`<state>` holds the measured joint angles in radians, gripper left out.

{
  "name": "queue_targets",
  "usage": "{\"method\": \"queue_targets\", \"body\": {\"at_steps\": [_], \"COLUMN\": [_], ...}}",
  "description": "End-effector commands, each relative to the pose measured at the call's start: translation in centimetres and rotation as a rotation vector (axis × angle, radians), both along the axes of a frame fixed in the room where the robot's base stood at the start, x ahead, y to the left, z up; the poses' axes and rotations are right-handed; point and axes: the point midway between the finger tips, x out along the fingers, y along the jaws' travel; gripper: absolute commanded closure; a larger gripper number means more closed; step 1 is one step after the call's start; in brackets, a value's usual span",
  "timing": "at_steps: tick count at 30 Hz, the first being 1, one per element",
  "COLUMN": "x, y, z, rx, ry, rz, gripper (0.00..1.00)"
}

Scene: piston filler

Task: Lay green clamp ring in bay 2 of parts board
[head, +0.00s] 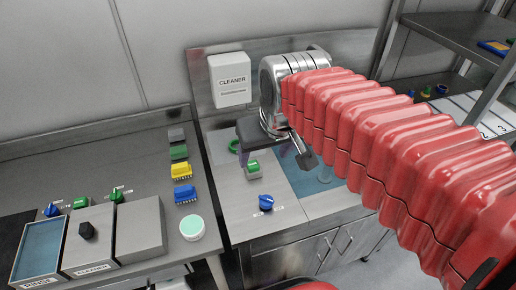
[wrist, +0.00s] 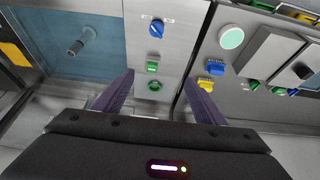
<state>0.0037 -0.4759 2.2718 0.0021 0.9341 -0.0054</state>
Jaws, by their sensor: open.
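The green clamp ring (head: 233,146) lies flat on the grey worktop near the back wall, partly beside my gripper's dark body in the head view. In the wrist view the ring (wrist: 154,86) shows between the two purple fingers, apart from both. My gripper (wrist: 158,77) is open and empty, pointing down over the worktop; in the head view the gripper (head: 270,150) is partly hidden by its own body. The parts board (head: 462,103) is a white panel on the right-hand shelf, with numbers 2 and 3 visible; my red arm hides part of it.
A green block (head: 253,169) and a blue knob (head: 266,202) stand in front of the ring. A blue basin (head: 325,190) lies to the right. A cleaner box (head: 229,80) hangs behind.

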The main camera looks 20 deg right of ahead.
Motion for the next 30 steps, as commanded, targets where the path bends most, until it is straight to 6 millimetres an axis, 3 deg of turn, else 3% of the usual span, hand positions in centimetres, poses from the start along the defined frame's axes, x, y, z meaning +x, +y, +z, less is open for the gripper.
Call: {"method": "queue_targets", "body": {"at_steps": [6, 12, 22, 26, 30], "x": [-4.4, -7.0, -7.6, -7.6, -7.5], "y": [0.0, 0.1, 0.1, 0.1, 0.1], "z": [-1.1, -2.3, -2.6, -2.6, -2.6], "rx": [0.000, 0.000, 0.000, 0.000, 0.000], "ry": [-0.047, -0.075, -0.080, -0.080, -0.080], "rz": [0.000, -0.001, -0.001, -0.001, -0.001], "gripper": [0.35, 0.35, 0.35, 0.28, 0.28]}}
